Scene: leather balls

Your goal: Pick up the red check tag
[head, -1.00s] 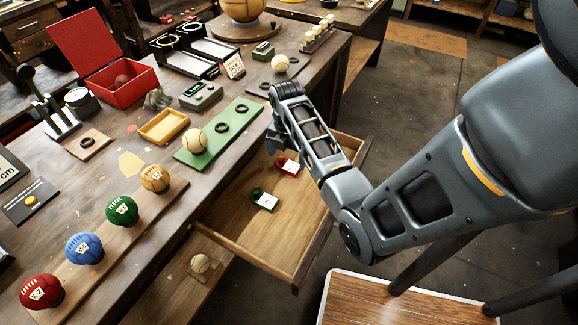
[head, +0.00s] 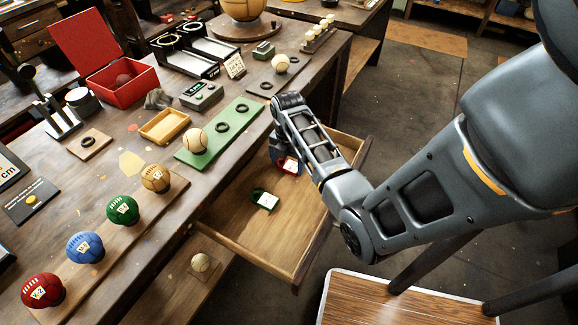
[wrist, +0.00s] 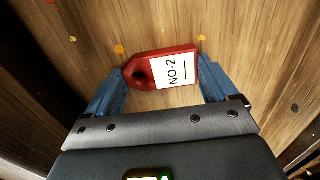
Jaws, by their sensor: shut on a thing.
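The red check tag (wrist: 143,73) has a white label reading "NO-2" and a dark hole at one end. It lies between the blue fingers of my gripper (wrist: 161,80) in the wrist view, a finger at each end, and the gripper is shut on it. In the head view the red tag (head: 290,164) shows partly beside my gripper (head: 281,159), inside the open drawer (head: 262,238). The arm hides part of the tag there. Whether it touches the drawer floor I cannot tell.
A green tag (head: 264,200) lies in the same drawer, nearer its front left. The drawer walls surround my gripper. The workbench above holds a green strip (head: 220,133) with a ball, and several coloured balls stand on a wooden board (head: 90,268).

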